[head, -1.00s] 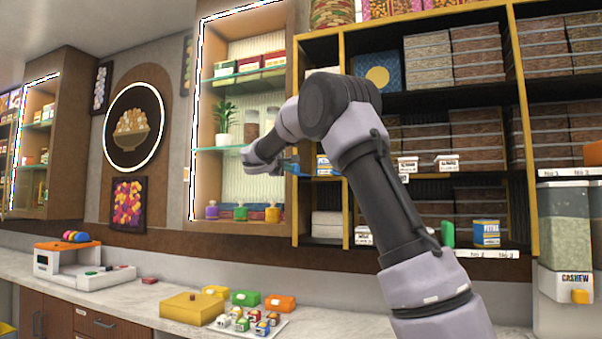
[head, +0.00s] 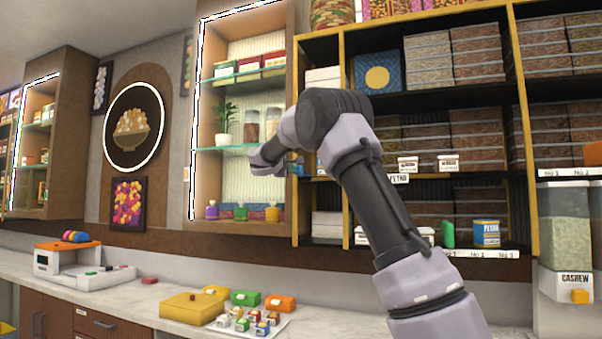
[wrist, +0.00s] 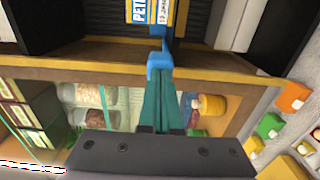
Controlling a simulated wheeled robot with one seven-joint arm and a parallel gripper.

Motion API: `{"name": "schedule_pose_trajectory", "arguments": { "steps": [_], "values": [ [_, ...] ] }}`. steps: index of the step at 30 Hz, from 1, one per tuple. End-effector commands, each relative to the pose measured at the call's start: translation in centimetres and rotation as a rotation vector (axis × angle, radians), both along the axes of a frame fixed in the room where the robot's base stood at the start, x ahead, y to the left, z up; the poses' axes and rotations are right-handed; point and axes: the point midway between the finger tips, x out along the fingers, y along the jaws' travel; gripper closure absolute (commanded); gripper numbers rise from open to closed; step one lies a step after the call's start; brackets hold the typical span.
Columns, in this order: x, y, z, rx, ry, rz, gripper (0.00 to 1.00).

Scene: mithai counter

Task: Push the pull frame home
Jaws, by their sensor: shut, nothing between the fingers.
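The blue pull frame (wrist: 165,42) shows in the wrist view as a narrow blue strip beside a white, blue and yellow PETHA box (wrist: 151,12) at the shelf opening. My gripper (wrist: 160,76) has teal fingers close together, empty, pointing at the shelf. Their tips are at the blue piece; whether they press on it or only overlap it, I cannot tell. In the head view my gripper (head: 290,167) is at the left post of the dark shelving, and the box (head: 321,166) shows partly behind my arm. Most of the frame is hidden.
The yellow-edged shelf board (wrist: 100,70) lies across the wrist view below the box. A lit glass-shelved cabinet (head: 238,190) stands left of the shelving. Below is the counter (head: 120,300) with a yellow box (head: 190,308) and several small boxes. Another PETHA box (head: 487,232) stands lower right.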

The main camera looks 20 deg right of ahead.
Motion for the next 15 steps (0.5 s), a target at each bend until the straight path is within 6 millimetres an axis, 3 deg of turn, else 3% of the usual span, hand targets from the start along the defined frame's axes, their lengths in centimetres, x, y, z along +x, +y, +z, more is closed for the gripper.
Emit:
{"name": "schedule_pose_trajectory", "arguments": {
  "steps": [15],
  "values": [
    [1.7, -1.3, 0.0, -0.001, 0.001, -0.002, 1.0]
  ]
}}
